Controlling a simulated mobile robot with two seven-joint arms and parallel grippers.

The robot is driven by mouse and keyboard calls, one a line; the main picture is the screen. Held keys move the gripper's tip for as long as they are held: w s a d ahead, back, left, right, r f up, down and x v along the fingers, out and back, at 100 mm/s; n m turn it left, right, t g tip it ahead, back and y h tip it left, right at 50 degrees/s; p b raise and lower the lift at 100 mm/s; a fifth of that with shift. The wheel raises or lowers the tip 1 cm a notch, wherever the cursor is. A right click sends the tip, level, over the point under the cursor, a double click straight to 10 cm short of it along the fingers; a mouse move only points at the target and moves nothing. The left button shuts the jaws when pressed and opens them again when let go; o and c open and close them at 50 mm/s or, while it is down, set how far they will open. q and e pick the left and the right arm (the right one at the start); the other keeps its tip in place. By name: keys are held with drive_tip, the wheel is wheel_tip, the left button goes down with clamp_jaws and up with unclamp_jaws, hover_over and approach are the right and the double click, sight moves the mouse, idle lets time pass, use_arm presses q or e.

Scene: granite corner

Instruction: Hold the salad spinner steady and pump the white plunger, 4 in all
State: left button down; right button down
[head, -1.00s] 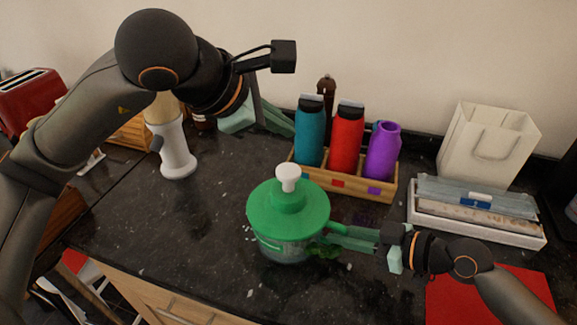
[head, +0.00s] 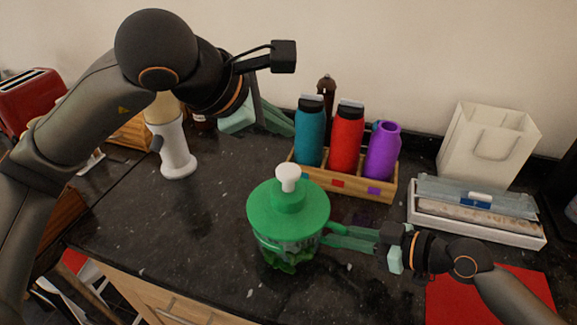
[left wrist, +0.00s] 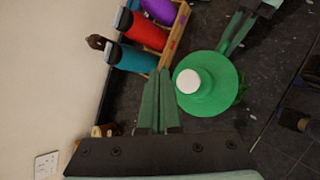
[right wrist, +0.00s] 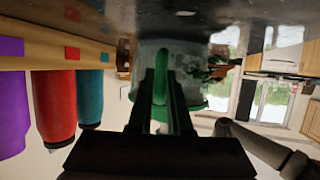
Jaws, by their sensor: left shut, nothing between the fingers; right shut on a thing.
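The salad spinner has a green lid (head: 265,210) and a clear bowl (head: 288,252) with green leaves inside. It stands upright on the dark counter. The white plunger (head: 288,178) stands up from the lid's centre; its round top also shows in the left wrist view (left wrist: 188,81). My left gripper (head: 285,127) is shut and empty, raised behind the spinner. In the left wrist view its fingertips (left wrist: 160,72) appear beside the lid, apart from the plunger. My right gripper (head: 335,236) is shut on the spinner's green handle (right wrist: 160,82), at the bowl's right side.
A wooden box (head: 345,184) with teal, red and purple bottles stands behind the spinner. A white tray (head: 520,236) and paper bag (head: 490,145) are at right, a red mat (head: 525,287) in front. A white cylindrical thing (head: 176,150) stands left. The counter left of the spinner is clear.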

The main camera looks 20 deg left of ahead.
sight(282, 171)
use_arm(q)
drive_tip(key=shift+r, duration=0.1)
idle(0.3)
wheel_tip(282, 171, up, 4)
drive_tip(key=shift+f, duration=0.15)
drive_tip(key=shift+f, duration=4.45)
drive_tip(key=shift+f, duration=0.4)
